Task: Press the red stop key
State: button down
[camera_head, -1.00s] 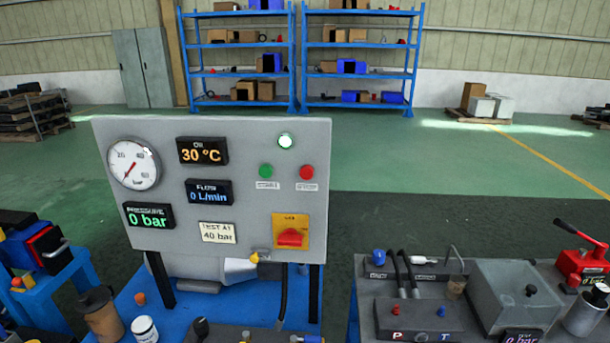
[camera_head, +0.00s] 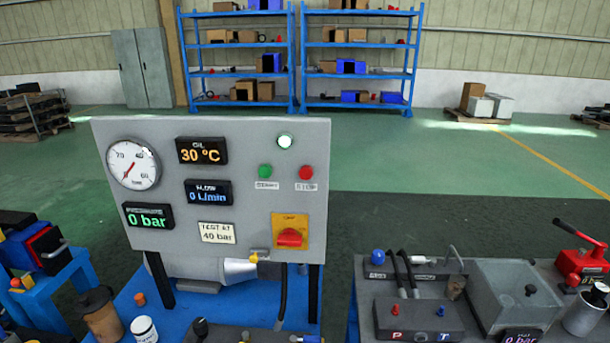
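The red stop key (camera_head: 306,173) is a small round button on the right side of the grey control panel (camera_head: 240,140), above a small white label. A green key (camera_head: 265,171) sits to its left, and a lit white lamp (camera_head: 285,141) is above them. A red rotary switch (camera_head: 290,237) on a yellow plate is lower on the panel. The displays read 30 °C, 0 L/min and 0 bar. My gripper is not in view.
The panel stands on a blue bench (camera_head: 235,308) with a brown cup (camera_head: 101,315) and a white can (camera_head: 144,330). A grey bench with a hose block (camera_head: 419,320) and a metal tank (camera_head: 514,295) is at right. Green floor behind is clear up to the blue shelves (camera_head: 298,60).

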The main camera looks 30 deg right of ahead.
aim_at(306, 173)
jog(key=i+j, duration=0.2)
jog(key=j, duration=0.2)
jog(key=i+j, duration=0.2)
jog(key=j, duration=0.15)
jog(key=j+z, duration=0.1)
jog(key=z, duration=1.6)
jog(key=i+j, duration=0.05)
